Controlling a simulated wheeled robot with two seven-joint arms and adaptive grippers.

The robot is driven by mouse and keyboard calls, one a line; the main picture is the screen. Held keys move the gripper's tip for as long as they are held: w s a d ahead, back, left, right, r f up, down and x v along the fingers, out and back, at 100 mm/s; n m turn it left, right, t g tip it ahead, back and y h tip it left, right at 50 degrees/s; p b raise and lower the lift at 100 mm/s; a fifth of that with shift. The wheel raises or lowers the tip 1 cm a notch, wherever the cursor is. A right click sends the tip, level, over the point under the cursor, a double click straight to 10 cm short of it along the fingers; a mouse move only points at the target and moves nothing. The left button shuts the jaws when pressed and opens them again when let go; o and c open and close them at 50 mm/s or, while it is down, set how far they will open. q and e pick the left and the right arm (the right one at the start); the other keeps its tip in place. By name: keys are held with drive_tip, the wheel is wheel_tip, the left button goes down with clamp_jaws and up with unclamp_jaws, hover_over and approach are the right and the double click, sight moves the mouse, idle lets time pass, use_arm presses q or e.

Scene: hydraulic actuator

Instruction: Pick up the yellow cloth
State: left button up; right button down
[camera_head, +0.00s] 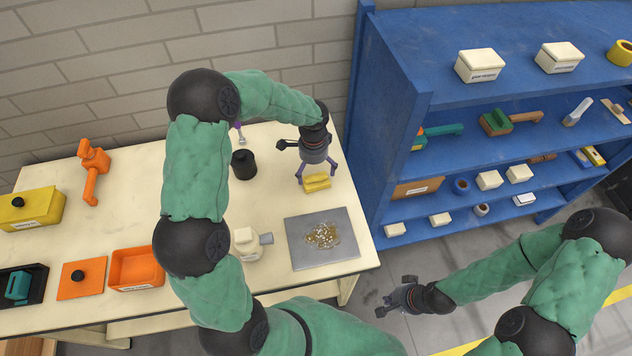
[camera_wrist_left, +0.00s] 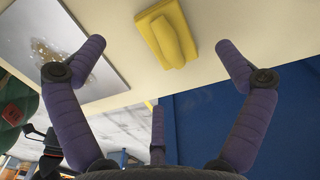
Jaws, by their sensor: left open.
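The yellow cloth (camera_head: 316,183) lies folded on the cream table, near its right side, behind the grey plate. My left gripper (camera_head: 317,172) is directly over it, pointing down, with its fingers spread. In the left wrist view the cloth (camera_wrist_left: 167,35) shows beyond and between the open fingers of the left gripper (camera_wrist_left: 165,55). No finger visibly touches the cloth. My right gripper (camera_head: 392,301) is low at the right of the table, over the floor, and holds nothing that I can see; its finger opening is too small to judge.
The grey plate (camera_head: 303,252) with scattered bits lies in front of the cloth. A black cylinder (camera_head: 244,164) and a cream bottle-like item (camera_head: 247,243) stand to the left. The blue shelf (camera_head: 400,110) rises close to the table's right edge. Orange and yellow containers occupy the table's left part.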

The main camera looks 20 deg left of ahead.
sight(317, 183)
use_arm(q)
drive_tip(key=shift+w+d+f+b, duration=0.1)
drive_tip(key=shift+d+f+b, duration=0.1)
drive_tip(key=shift+f, duration=1)
drive_tip(key=shift+w+d+f+b, duration=0.1)
drive_tip(key=shift+d+f+b, duration=0.1)
drive_tip(key=shift+f, duration=0.95)
drive_tip(key=shift+w+d+f+b, duration=0.1)
drive_tip(key=shift+f+b, duration=0.1)
drive_tip(key=shift+f, duration=1)
drive_tip(key=shift+s, duration=0.1)
drive_tip(key=c, duration=1)
